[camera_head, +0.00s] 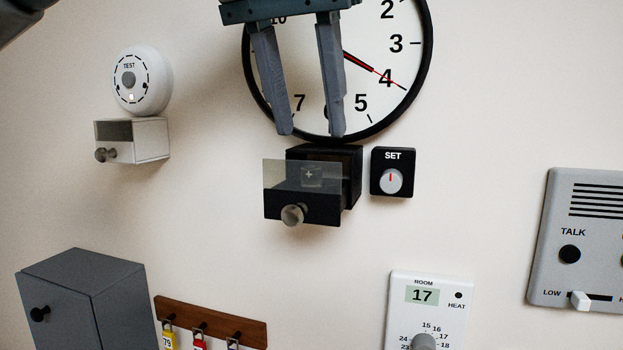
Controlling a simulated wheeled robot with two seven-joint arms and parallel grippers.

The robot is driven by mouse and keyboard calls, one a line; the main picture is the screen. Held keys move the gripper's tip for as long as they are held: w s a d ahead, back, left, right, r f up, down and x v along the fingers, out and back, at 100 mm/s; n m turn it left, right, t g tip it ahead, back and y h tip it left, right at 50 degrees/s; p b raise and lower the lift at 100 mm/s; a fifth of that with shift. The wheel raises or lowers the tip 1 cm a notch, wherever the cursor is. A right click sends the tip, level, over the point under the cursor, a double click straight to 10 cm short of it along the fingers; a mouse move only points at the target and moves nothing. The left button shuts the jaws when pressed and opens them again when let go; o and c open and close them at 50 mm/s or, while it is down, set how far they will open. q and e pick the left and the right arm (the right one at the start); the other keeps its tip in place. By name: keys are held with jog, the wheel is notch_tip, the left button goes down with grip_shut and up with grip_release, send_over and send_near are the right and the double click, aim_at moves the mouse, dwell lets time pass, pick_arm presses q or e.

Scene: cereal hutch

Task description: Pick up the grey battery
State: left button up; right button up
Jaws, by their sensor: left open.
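A black battery box (352,178) hangs on the wall under the clock. Its drawer (300,208), with a round knob and a clear upper front, stands out from the box. Behind the clear front a dark grey shape with a "+" mark shows, which looks like the grey battery (313,177); most of it is hidden by the drawer. My left gripper (309,134) is open and empty, with its two fingers pointing down in front of the clock, just above the drawer in the picture. My right gripper is not in view.
The round wall clock (405,70) is behind the gripper. A black SET dial (392,172) sits close right of the box. A smoke detector (142,80) with a small white drawer box (133,141) is at left. A grey cabinet (85,300), key rack, thermostat (432,310) and intercom (585,240) are lower.

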aim_at(312, 166)
pick_arm(q)
jog(key=shift+f, duration=0.25)
jog(key=shift+w, duration=0.1)
jog(key=shift+w+f+p, duration=0.25)
jog(key=shift+f+p, duration=0.25)
jog(key=shift+p, duration=0.05)
jog(key=x, duration=0.1)
jog(key=p+x, duration=0.1)
jog(key=x, duration=0.1)
jog(key=shift+w+a+f+p, duration=0.2)
jog(key=shift+a+f+p, duration=0.1)
jog(key=shift+p, duration=0.1)
jog(key=shift+d+f, duration=0.1)
jog(key=shift+f, duration=0.1)
grip_shut()
